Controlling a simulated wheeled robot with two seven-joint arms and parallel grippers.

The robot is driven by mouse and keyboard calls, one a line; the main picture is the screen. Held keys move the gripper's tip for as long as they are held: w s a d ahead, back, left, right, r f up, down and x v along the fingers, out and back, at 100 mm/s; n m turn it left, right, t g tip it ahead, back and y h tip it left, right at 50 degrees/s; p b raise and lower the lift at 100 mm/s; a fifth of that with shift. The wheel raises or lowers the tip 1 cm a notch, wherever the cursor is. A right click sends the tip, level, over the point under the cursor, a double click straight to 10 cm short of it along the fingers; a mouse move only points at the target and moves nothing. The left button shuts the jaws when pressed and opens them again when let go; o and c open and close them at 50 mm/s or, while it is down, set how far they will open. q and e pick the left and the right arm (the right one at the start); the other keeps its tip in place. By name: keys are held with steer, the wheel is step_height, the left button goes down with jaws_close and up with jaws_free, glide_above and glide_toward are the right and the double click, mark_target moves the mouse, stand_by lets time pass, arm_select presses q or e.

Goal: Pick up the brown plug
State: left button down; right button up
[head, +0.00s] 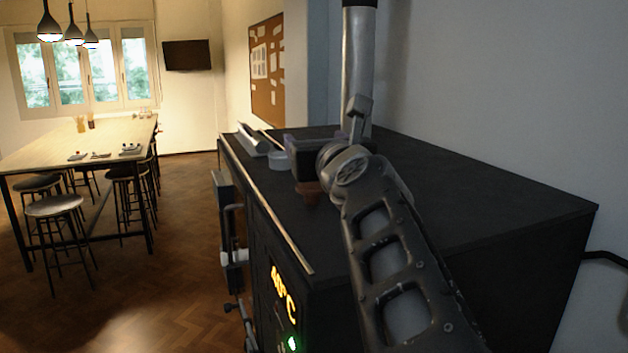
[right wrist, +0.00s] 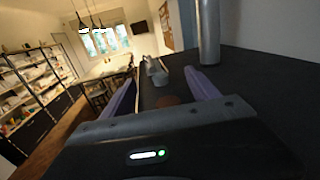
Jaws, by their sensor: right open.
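The brown plug (head: 310,194) sits on the black top of the kiln, near its left edge, in the head view. My right gripper (head: 300,148) is above and just behind it, hiding its upper part. In the right wrist view the brown plug (right wrist: 168,101) shows low between the two purple fingers, partly hidden by the gripper body. My right gripper (right wrist: 160,80) is open, with nothing held between its fingers. My left gripper is not in view.
A small grey round pot (head: 279,160) and a pale long object (head: 256,140) lie farther back on the kiln top (head: 480,205). A metal flue pipe (head: 358,60) rises behind my right gripper. The kiln top's right side is clear. A table (head: 85,150) with stools stands at left.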

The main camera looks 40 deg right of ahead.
mark_target(315, 184)
step_height(315, 184, down, 8)
steer(key=b, duration=0.4)
steer(key=shift+w+d, duration=0.1)
steer(key=shift+w, duration=0.05)
steer(key=shift+w+d+f, duration=0.2)
steer(key=shift+f, duration=0.1)
steer(key=shift+x, duration=1.05)
steer(key=shift+s+r, duration=0.1)
steer(key=shift+r, duration=0.1)
steer(key=p+x, duration=0.1)
steer(key=x, duration=0.4)
